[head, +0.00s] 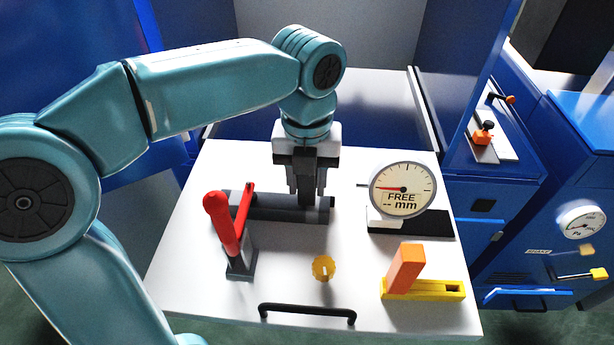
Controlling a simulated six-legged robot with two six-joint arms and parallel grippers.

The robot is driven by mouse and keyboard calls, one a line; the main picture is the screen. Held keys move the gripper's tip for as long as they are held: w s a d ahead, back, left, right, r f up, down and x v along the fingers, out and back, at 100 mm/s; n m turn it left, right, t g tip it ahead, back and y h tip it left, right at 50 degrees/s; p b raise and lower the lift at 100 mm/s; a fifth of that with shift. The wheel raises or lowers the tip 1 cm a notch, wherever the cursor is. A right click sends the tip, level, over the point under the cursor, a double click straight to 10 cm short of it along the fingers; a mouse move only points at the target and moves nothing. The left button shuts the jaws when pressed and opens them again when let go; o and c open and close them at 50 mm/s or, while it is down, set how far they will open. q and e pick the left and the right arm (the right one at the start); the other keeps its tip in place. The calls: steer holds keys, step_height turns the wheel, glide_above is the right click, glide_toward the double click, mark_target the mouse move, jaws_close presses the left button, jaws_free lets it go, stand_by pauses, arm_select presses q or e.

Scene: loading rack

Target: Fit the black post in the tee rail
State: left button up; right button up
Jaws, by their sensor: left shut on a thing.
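My left gripper (307,196) points down over the back middle of the white table. It is shut on the black post (307,188), a dark upright piece that shows between its fingers. The dark grey tee rail (270,207) lies left to right on the table under the gripper. The post's lower end meets the right part of the rail in the picture. The dark fingers blend with it, so I cannot tell whether it sits in the rail or just above it. My right gripper is not in view.
A red lever (222,222) stands at the rail's left. A dial gauge (403,190) marked FREE mm stands to the right. In front are a yellow knob (323,267), an orange block (405,267) in a yellow holder (440,289) and a black handle (307,312) at the table's edge.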

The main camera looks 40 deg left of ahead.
arm_select(q)
steer(key=shift+f+b, duration=0.3)
steer(key=shift+f, duration=0.15)
steer(key=o, duration=1.2)
step_height(320, 180, up, 16)
steer(key=p, duration=0.3)
steer(key=shift+r, duration=0.2)
